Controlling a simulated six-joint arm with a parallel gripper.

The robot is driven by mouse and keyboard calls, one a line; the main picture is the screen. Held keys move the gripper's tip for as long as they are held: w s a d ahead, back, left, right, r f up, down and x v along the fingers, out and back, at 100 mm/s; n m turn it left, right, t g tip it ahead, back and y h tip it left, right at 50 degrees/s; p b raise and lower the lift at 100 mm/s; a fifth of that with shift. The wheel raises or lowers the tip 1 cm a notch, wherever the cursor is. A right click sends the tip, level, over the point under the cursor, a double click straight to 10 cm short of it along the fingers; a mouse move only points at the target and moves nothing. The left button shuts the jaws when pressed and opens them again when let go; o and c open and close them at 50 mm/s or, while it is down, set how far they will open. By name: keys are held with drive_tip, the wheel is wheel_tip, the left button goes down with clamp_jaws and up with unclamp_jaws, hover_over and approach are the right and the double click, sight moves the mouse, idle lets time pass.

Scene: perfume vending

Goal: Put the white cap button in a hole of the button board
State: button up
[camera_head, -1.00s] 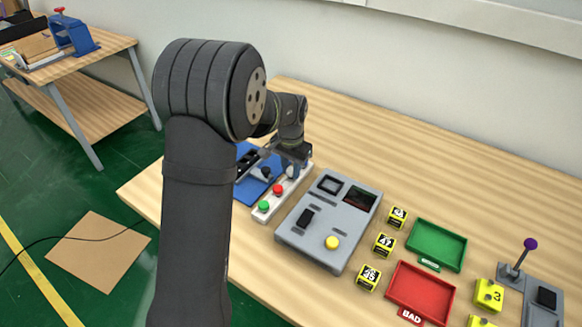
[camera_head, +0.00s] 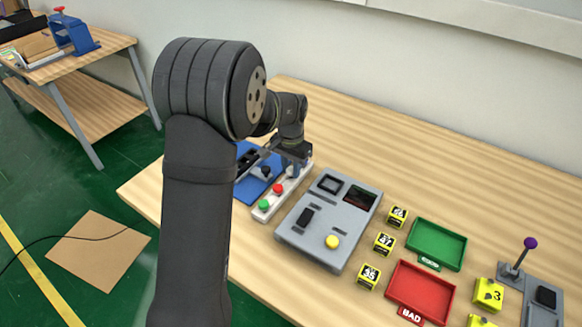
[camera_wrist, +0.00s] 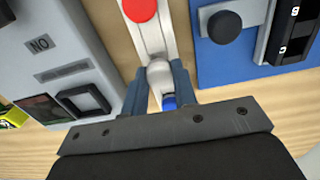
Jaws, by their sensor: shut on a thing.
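The button board is a narrow white strip (camera_head: 290,187) in the head view, and it also shows in the wrist view (camera_wrist: 155,42). A red button (camera_head: 278,188) and a green button (camera_head: 264,204) sit on it. My gripper (camera_wrist: 157,80) is over the board's far end, its two blue-grey fingers shut on the white cap button (camera_wrist: 158,72). The cap's rounded top shows between the fingertips. A blue button (camera_wrist: 169,102) shows just behind the cap. Whether the cap touches the board, and any hole under it, cannot be seen.
A blue panel (camera_wrist: 225,65) with a black knob (camera_wrist: 224,24) lies close on one side of the board. A grey control box (camera_head: 325,222) stands close on the other. Green (camera_head: 437,244) and red (camera_head: 420,290) trays and yellow numbered blocks (camera_head: 383,244) are farther right.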

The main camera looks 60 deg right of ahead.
drive_tip(key=shift+f, duration=0.7)
idle(0.5)
drive_tip(key=o, duration=1.5)
drive_tip(key=shift+r, duration=3.5)
drive_tip(key=shift+f, duration=3.55)
